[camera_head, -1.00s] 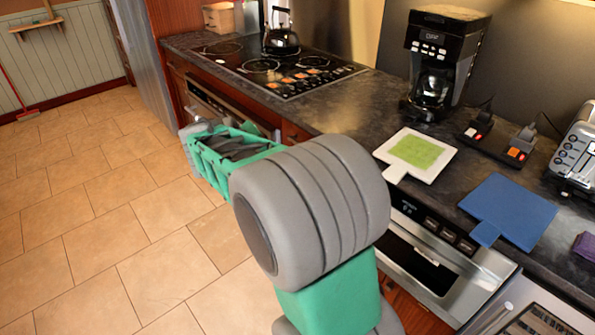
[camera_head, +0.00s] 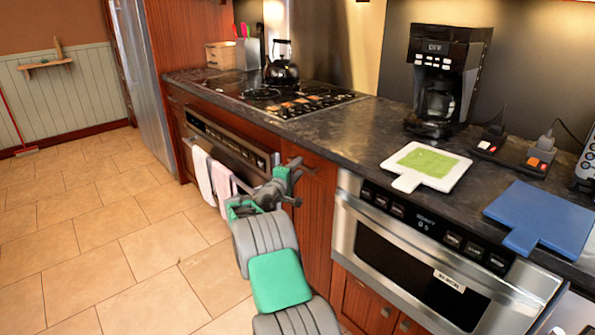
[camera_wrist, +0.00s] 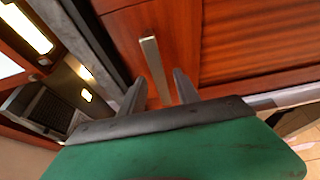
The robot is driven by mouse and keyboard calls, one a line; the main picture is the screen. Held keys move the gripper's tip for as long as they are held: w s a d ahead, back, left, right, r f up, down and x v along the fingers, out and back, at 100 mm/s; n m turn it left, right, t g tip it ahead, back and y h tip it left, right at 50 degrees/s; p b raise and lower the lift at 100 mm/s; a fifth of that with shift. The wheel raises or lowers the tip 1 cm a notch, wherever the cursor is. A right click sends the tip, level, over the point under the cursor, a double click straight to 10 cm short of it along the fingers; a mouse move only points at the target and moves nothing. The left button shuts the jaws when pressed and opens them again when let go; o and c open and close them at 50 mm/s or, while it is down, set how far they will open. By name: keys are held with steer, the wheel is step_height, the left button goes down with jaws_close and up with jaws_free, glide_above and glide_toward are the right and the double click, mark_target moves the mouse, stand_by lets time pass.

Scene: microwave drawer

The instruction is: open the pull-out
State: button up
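A narrow wooden cabinet front (camera_head: 318,215) stands between the oven and the steel microwave (camera_head: 420,255). Near its top is a bar handle (camera_head: 303,165). My gripper (camera_head: 293,184) is in front of this wooden front, close to the handle. In the wrist view, a pale bar handle (camera_wrist: 153,65) on a reddish wooden panel (camera_wrist: 190,30) lies ahead of and between the two fingertips of my gripper (camera_wrist: 158,88). The fingers are apart and the gripper is open. Whether they touch the handle cannot be told. The wooden front looks flush and closed.
The oven (camera_head: 225,145) is at the left with towels (camera_head: 208,180) on its bar. The dark counter (camera_head: 340,135) runs above, with a coffee maker (camera_head: 445,80), a green-and-white board (camera_head: 427,165) and a blue board (camera_head: 540,218). The tiled floor (camera_head: 100,240) at the left is clear.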

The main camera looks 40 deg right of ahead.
steer(key=shift+c, duration=0.4)
jaws_close()
stand_by(1.0)
